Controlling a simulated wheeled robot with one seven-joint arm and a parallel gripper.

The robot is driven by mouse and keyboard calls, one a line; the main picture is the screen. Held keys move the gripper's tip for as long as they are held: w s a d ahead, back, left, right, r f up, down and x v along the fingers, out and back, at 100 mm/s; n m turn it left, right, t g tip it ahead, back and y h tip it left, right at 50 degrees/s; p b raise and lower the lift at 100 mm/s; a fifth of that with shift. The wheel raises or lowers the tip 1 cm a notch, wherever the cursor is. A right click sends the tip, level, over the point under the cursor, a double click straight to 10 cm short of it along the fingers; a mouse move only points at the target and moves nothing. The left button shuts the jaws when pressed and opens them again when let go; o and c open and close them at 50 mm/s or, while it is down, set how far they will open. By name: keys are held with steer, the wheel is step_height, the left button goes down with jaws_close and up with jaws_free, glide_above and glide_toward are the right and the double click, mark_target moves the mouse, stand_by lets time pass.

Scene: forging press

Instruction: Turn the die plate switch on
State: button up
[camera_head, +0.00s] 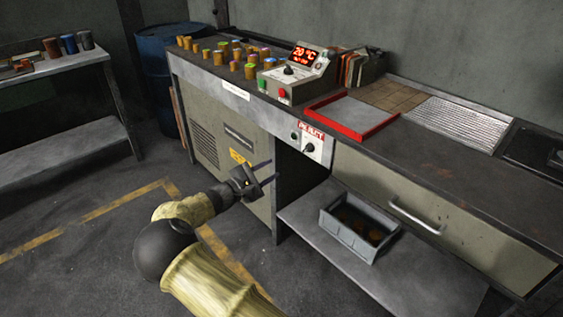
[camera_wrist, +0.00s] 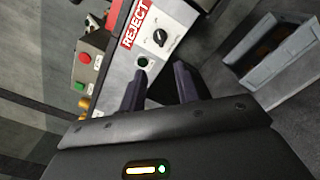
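A pale switch panel (camera_head: 318,146) is on the bench front below the red-edged tray. It bears a black rotary knob (camera_head: 308,147) and a small round dark-green lamp or button (camera_head: 295,136). In the wrist view the knob (camera_wrist: 160,37) sits beside a red label reading REJECT; the green round part (camera_wrist: 142,62) looks unlit. I cannot read any die plate label. My gripper (camera_head: 267,172) is open and empty, left of and below the panel and apart from it. In the wrist view its two fingers (camera_wrist: 160,80) point toward the panel.
A control box (camera_head: 292,80) with a 20 °C display, a knob, and red and green buttons stands on the bench. The red-edged tray (camera_head: 331,101) and several colored cylinders are also on top. A grey bin (camera_head: 345,238) sits on the lower shelf. A drawer handle (camera_head: 417,216) juts out at right.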

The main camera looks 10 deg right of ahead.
steer(key=v, duration=0.3)
steer(key=shift+s+a, duration=0.15)
steer(key=shift+a, duration=0.05)
steer(key=s+d+f+m+g+y, duration=0.25)
steer(key=s+d+m+g, duration=0.2)
steer(key=d, duration=0.35)
steer(key=s+d+f+m+g+y, duration=0.2)
steer(key=s+d+m+g+y, duration=0.1)
steer(key=s+d+g, duration=0.3)
steer(key=s+d+r+m+t+y, duration=0.1)
steer(key=s+r+m+y, duration=0.3)
steer(key=s, duration=0.6)
steer(key=s+r+m+t+y, duration=0.15)
steer(key=s+m+y, duration=0.3)
steer(key=s, duration=0.45)
steer(key=w+p+v, duration=0.3)
steer(key=p+v, duration=1)
steer(key=p, duration=0.1)
steer(key=w+d+r+p+v, duration=0.1)
steer(key=w+p+v, duration=0.2)
steer(key=p+v, duration=1)
steer(key=shift+s+d+r+y+p, duration=0.2)
steer(key=shift+s+r+y+p, duration=0.15)
steer(key=shift+r, duration=0.15)
